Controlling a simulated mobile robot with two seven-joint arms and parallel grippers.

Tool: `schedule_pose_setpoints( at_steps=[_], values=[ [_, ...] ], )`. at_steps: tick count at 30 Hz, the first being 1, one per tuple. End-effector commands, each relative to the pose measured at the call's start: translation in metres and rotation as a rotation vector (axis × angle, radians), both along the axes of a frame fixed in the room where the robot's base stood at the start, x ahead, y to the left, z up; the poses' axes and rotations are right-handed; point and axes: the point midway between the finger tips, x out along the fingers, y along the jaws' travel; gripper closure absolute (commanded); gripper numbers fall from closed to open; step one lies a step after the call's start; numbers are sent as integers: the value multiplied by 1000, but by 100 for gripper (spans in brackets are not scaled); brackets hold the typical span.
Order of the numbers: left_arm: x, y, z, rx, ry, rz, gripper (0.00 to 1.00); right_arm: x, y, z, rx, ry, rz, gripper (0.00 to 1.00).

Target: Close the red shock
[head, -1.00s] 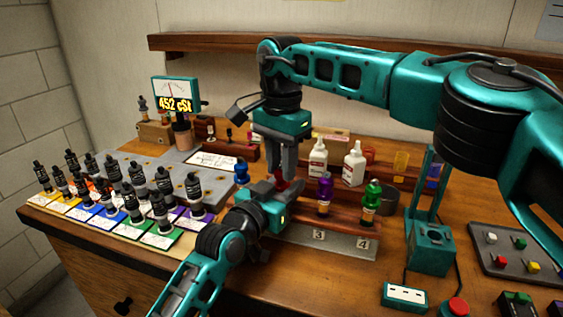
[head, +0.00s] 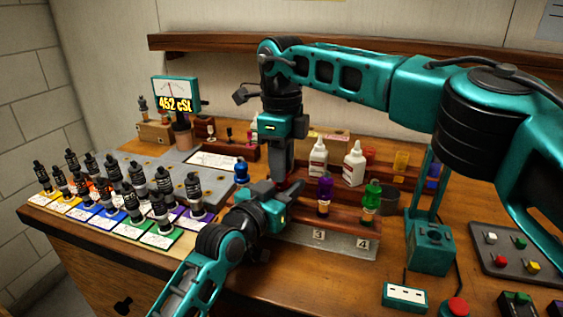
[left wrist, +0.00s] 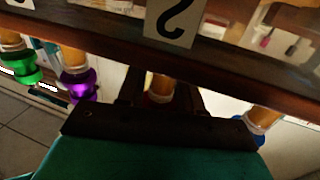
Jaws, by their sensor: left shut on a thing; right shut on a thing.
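The red shock stands in the rack at the spot marked 2, between the blue and purple shocks. In the head view my grippers hide nearly all of it. In the left wrist view its amber body and dark red part (left wrist: 160,88) show between the fingers of my left gripper (left wrist: 160,105). My left gripper (head: 287,190) is shut on the red shock from the front. My right gripper (head: 281,180) points straight down from above and is shut on the top of the red shock; its fingertips are partly hidden behind my left gripper.
The blue shock (head: 241,171) stands close on the left, the purple shock (head: 324,190) and green shock (head: 371,197) on the right. White bottles (head: 318,158) stand behind the rack. Several dark bottles on coloured cards fill the left side. The meter (head: 175,95) reads 452 cSt.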

Motion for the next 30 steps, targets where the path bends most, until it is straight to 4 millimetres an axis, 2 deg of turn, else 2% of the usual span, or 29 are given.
schedule_pose_setpoints(
  at_steps=[24,27,30],
  values=[
    [0,0,0,0,0,0,100,0,-1,-1,-5,-2,-1529,100],
    [0,0,0,0,0,0,100,0,-1,-1,-6,-2,-1689,100],
    [0,0,0,0,0,0,100,0,-1,-1,-6,-2,-1779,100]
  ],
)
